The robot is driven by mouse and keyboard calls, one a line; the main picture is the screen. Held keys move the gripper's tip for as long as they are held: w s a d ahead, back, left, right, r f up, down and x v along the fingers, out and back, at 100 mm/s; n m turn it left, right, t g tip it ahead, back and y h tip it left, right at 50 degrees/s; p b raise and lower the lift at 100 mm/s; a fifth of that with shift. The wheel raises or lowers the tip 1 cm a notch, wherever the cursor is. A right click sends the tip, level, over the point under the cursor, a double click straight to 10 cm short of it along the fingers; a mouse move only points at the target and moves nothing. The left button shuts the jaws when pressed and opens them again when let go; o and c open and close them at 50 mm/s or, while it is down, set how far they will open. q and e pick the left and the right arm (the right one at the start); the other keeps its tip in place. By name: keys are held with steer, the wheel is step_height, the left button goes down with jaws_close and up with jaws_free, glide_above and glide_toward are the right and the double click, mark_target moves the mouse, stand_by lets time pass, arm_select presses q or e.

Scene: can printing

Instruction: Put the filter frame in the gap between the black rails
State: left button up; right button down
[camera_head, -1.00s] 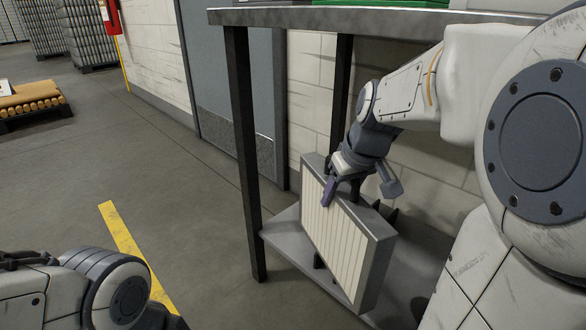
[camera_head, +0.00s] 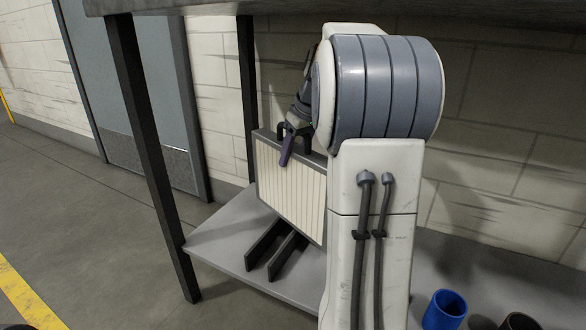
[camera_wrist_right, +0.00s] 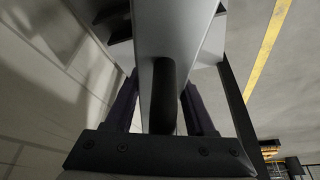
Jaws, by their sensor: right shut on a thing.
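The filter frame (camera_head: 290,190), a cream pleated panel with a grey rim, stands roughly upright over the lower shelf. My right gripper (camera_head: 288,145) is shut on the black handle on its top edge. In the right wrist view the handle (camera_wrist_right: 162,95) lies between the two purple fingers, with the grey top edge of the frame (camera_wrist_right: 190,25) beyond. Two black rails (camera_head: 268,243) lie side by side on the shelf and stick out from below the frame. My right arm hides the frame's right side. I cannot tell whether its lower edge is between the rails.
The grey lower shelf (camera_head: 225,240) is bare at its left end. A dark table leg (camera_head: 160,170) stands at its left front, and the tabletop (camera_head: 200,5) hangs above. A blue cup (camera_head: 445,308) and a dark cup (camera_head: 519,321) stand at the lower right.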

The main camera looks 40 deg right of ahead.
mark_target(293, 167)
steer(key=shift+f+b, duration=1.2)
steer(key=shift+f, duration=0.2)
steer(key=shift+f, duration=0.4)
steer(key=shift+c, duration=1.2)
jaws_free()
steer(key=shift+f, duration=0.1)
